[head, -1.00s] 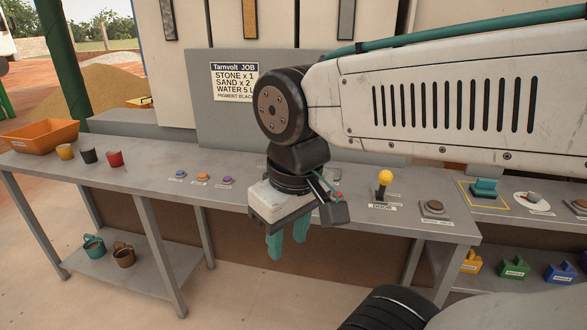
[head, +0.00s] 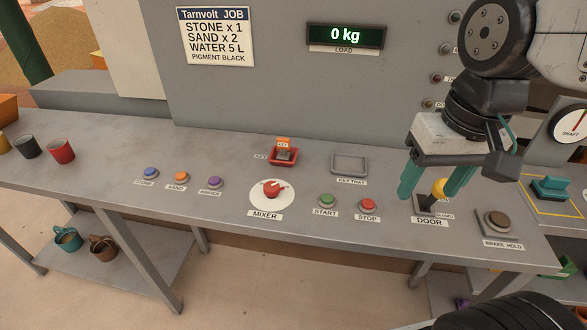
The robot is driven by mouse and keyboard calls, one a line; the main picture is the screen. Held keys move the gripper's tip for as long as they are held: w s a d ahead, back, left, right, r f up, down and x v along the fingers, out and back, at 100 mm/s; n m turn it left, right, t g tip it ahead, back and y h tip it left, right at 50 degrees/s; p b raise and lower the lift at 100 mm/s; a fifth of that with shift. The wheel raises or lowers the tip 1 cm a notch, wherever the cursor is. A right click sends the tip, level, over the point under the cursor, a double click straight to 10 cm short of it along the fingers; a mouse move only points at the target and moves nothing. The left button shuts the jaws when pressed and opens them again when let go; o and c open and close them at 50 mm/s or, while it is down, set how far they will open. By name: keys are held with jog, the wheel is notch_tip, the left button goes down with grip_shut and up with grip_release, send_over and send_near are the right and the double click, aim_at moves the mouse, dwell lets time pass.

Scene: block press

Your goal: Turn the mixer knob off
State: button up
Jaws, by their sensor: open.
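The mixer knob (head: 272,189) is a red rotary knob on a round white dial plate labelled MIXER, on the grey bench top in the middle of the head view. A light pointer mark shows on it, but I cannot read its setting. My gripper (head: 428,196) has teal fingers pointing down and apart. It is open and well to the right of the knob, by the yellow-topped DOOR lever (head: 438,190). I cannot tell whether the fingers touch the lever.
Green START (head: 327,201) and red STOP (head: 368,205) buttons sit right of the knob. Behind it are a red key switch (head: 283,155) and an empty key tray (head: 349,164). Several coloured buttons lie left. A brake hold button (head: 497,222) is far right. The load display (head: 345,36) reads 0 kg.

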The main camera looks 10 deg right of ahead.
jog(key=w+a+m+g+y, duration=0.1)
jog(key=w+a+m, duration=0.35)
jog(key=w, duration=0.55)
jog(key=m+g+y, duration=0.2)
jog(key=m+y, duration=0.1)
jog(key=m, duration=0.4)
send_near(271, 185)
jog(key=shift+m, duration=0.25)
jog(key=x, duration=0.7)
jog(key=shift+s+f, duration=0.15)
jog(key=shift+s+a+f, duration=0.1)
jog(key=shift+a+f, duration=0.15)
jog(key=shift+f, duration=0.3)
jog(key=c, duration=1)
